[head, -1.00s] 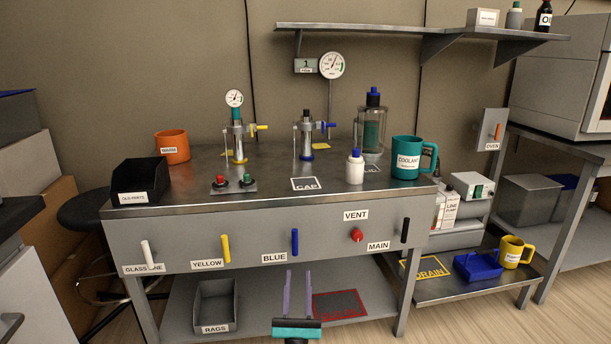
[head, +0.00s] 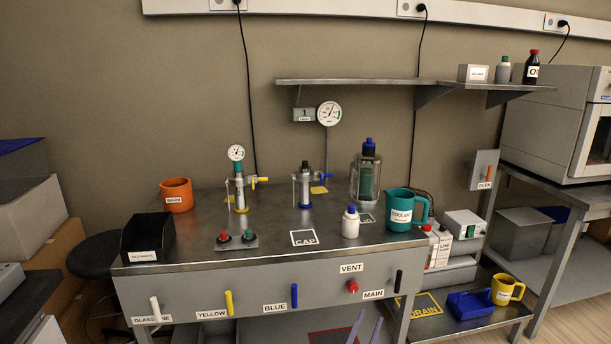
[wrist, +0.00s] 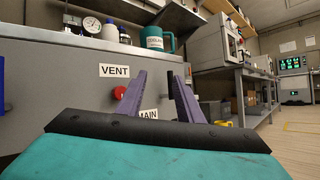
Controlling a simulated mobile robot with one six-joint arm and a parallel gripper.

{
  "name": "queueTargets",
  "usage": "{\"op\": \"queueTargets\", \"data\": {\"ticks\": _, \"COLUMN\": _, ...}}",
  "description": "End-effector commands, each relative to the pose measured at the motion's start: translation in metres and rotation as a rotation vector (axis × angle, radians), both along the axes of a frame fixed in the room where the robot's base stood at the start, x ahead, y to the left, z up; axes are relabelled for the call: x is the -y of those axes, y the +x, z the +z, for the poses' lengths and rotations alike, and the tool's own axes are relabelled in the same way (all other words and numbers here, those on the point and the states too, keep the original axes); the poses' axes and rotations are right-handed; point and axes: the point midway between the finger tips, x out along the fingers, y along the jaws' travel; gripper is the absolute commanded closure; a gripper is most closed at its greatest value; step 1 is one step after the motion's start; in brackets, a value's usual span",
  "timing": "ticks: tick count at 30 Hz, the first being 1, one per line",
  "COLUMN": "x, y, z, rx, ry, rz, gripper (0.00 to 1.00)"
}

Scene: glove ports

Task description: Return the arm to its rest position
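My gripper shows only as two purple fingertips (head: 370,318) at the bottom edge of the head view, low in front of the bench, below the VENT and MAIN labels. In the wrist view the two purple fingers (wrist: 160,80) stand apart with nothing between them, so it is open and empty. Behind them are the bench's grey front panel (wrist: 50,90), the red VENT knob (wrist: 119,92) and the partly covered MAIN label (wrist: 148,114). The rest of my arm is out of the head view.
The metal bench (head: 265,207) carries an orange mug (head: 177,196), a black bin (head: 147,238), a white bottle (head: 351,224) and a teal coolant jug (head: 403,213). Levers stick out of its front, including the black MAIN lever (head: 398,281). A lower shelf (head: 440,322) with a blue tray (head: 472,303) stands right.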

Motion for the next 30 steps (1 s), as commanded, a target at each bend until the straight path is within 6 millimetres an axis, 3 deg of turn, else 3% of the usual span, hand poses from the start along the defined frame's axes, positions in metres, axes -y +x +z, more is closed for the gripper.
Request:
{"op": "queueTargets", "data": {"ticks": 1, "x": 0.016, "y": -0.005, "z": 0.007, "rx": -0.015, "ry": 0.034, "rz": -0.034, "gripper": 0.67}}
{"op": "queueTargets", "data": {"ticks": 5, "x": 0.057, "y": -0.02, "z": 0.0, "rx": -0.049, "ry": 0.142, "rz": -0.128, "gripper": 0.67}}
{"op": "queueTargets", "data": {"ticks": 15, "x": 0.146, "y": -0.082, "z": -0.034, "rx": -0.117, "ry": 0.456, "rz": -0.394, "gripper": 0.67}}
{"op": "queueTargets", "data": {"ticks": 22, "x": 0.182, "y": -0.135, "z": -0.064, "rx": -0.137, "ry": 0.67, "rz": -0.575, "gripper": 0.67}}
{"op": "queueTargets", "data": {"ticks": 30, "x": 0.199, "y": -0.202, "z": -0.101, "rx": -0.135, "ry": 0.919, "rz": -0.789, "gripper": 0.67}}
